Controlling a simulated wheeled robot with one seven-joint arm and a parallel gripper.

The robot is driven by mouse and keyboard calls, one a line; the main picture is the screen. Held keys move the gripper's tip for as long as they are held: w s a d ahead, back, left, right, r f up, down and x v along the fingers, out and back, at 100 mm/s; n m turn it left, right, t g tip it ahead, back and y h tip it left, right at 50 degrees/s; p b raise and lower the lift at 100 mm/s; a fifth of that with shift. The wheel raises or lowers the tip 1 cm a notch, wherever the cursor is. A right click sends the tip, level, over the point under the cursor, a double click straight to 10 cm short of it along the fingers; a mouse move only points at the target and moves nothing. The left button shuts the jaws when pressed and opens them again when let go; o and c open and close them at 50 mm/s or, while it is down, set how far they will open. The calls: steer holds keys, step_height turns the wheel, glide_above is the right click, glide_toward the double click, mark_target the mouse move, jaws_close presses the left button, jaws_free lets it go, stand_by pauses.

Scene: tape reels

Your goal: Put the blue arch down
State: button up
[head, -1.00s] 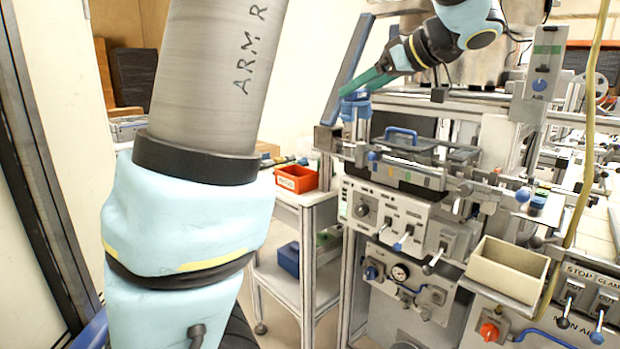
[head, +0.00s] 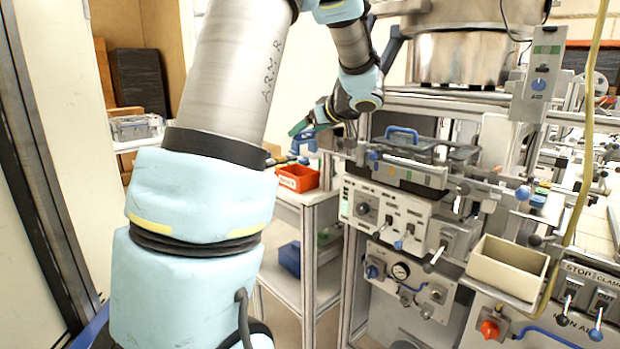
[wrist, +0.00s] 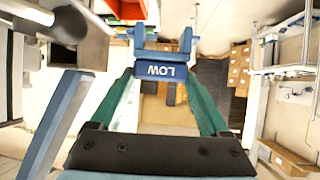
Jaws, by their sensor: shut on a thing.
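The blue arch (wrist: 161,70), marked LOW, is between the green fingers of my gripper (wrist: 160,82) in the wrist view. My gripper is shut on it. In the head view the blue arch (head: 306,141) shows small at the tip of my gripper (head: 300,127), up near the top of the grey trolley. It looks held in the air, though the gap below it cannot be judged. My forearm hides part of the area to its left.
A red bin (head: 298,178) stands on the trolley's top (head: 318,196), just below the arch in the head view. A dark blue box (head: 289,258) sits on the lower shelf. The machine with its control panel (head: 391,215) stands close on the right.

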steer(key=s+a+f+m+t+h, duration=0.1)
steer(key=a+f+m+h, duration=0.25)
steer(key=f, duration=1.05)
steer(key=s+a+f+m+t+h, duration=0.1)
steer(key=a+f+m+h, duration=0.3)
steer(key=f, duration=0.9)
steer(key=s+a+f, duration=0.2)
steer(key=s+f, duration=0.4)
steer(key=f, duration=0.3)
steer(key=v, duration=0.3)
steer(key=f+v, duration=0.1)
steer(key=v, duration=0.1)
steer(key=shift+s+d+r, duration=0.1)
steer(key=shift+s+d, duration=0.1)
steer(key=shift+s, duration=0.2)
